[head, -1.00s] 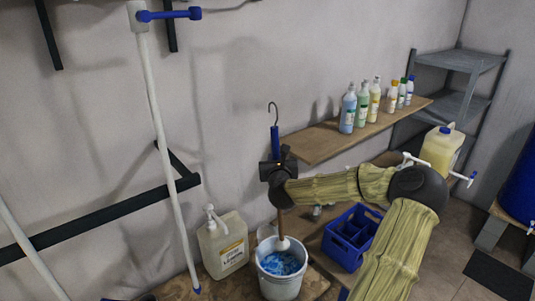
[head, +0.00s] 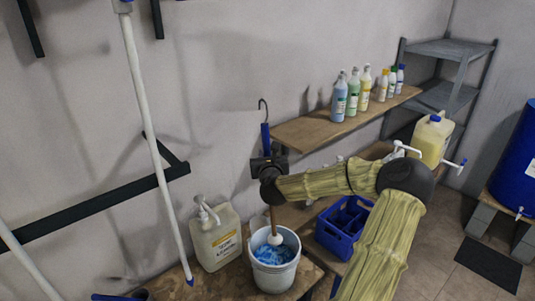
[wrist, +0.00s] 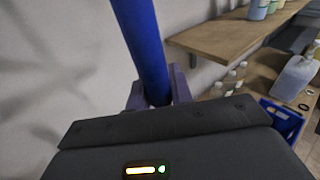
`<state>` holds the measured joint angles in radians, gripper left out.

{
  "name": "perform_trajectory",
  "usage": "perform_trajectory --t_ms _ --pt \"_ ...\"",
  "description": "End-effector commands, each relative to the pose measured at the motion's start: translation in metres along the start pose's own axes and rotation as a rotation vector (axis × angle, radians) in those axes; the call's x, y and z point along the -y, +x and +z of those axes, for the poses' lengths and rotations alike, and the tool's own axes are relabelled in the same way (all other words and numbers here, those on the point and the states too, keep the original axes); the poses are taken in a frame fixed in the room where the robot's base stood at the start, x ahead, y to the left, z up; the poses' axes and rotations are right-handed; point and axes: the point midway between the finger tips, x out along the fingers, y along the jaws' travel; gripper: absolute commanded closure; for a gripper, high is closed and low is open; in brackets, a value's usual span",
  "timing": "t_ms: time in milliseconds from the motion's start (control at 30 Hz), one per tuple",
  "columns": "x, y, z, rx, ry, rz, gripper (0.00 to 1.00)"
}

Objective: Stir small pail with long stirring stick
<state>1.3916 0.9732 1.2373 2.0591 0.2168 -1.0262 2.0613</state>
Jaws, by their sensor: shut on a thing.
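My gripper (head: 264,160) is shut on the long stirring stick (head: 265,138), around its blue handle below a metal hook. The blue handle also shows between the jaws in the wrist view (wrist: 147,50). The stick stands nearly upright. Its brown shaft runs down to a pale end inside the small pail (head: 276,277). The pail is light grey and holds blue and white contents. It stands on a wooden surface below my gripper. The lowest tip of the stick is hidden in the pail.
A white jug with a pump (head: 215,238) stands just left of the pail. A blue crate (head: 340,232) is to its right, behind my arm. A wooden shelf (head: 330,125) with several bottles is on the wall. A long white pole (head: 150,130) stands at left.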

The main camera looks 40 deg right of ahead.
Motion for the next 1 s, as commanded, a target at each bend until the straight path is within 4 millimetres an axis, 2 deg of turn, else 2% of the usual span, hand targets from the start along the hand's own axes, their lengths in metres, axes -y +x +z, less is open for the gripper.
perform_trajectory --t_ms 33,1000 --pt "-0.001 0.001 -0.007 0.000 0.000 0.000 1.00" --pt "-0.006 0.008 -0.085 0.001 0.001 0.000 1.00"
